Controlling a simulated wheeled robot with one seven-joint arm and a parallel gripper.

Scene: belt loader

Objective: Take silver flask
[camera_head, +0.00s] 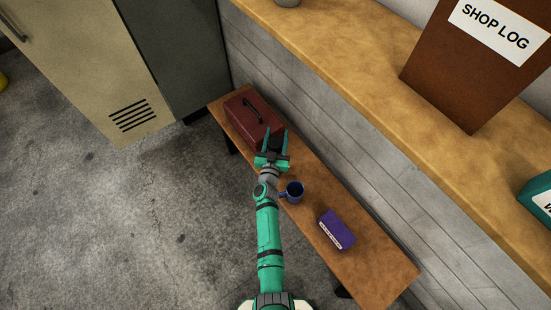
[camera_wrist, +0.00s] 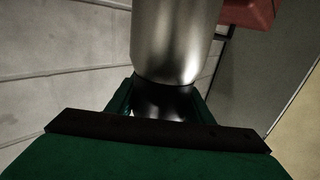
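The silver flask (camera_wrist: 172,38) fills the top middle of the wrist view, with a shiny metal body and a dark cap (camera_wrist: 165,103). In the head view only its dark cap shows, between my fingers, and the body is hidden below. My gripper (camera_head: 275,138) is over the far part of the wooden bench, beside the red toolbox. Its two green fingers stand apart, one on each side of the cap, and they also show in the wrist view (camera_wrist: 161,102). Any gap between fingers and cap is very narrow, and I cannot see firm contact.
The dark red toolbox (camera_head: 247,121) stands close beyond my gripper on the wooden bench (camera_head: 375,262). A blue mug (camera_head: 294,193) and a purple box (camera_head: 337,229) are nearer on it. A plank wall (camera_head: 330,130) rises along the right, and lockers (camera_head: 95,70) stand at the left.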

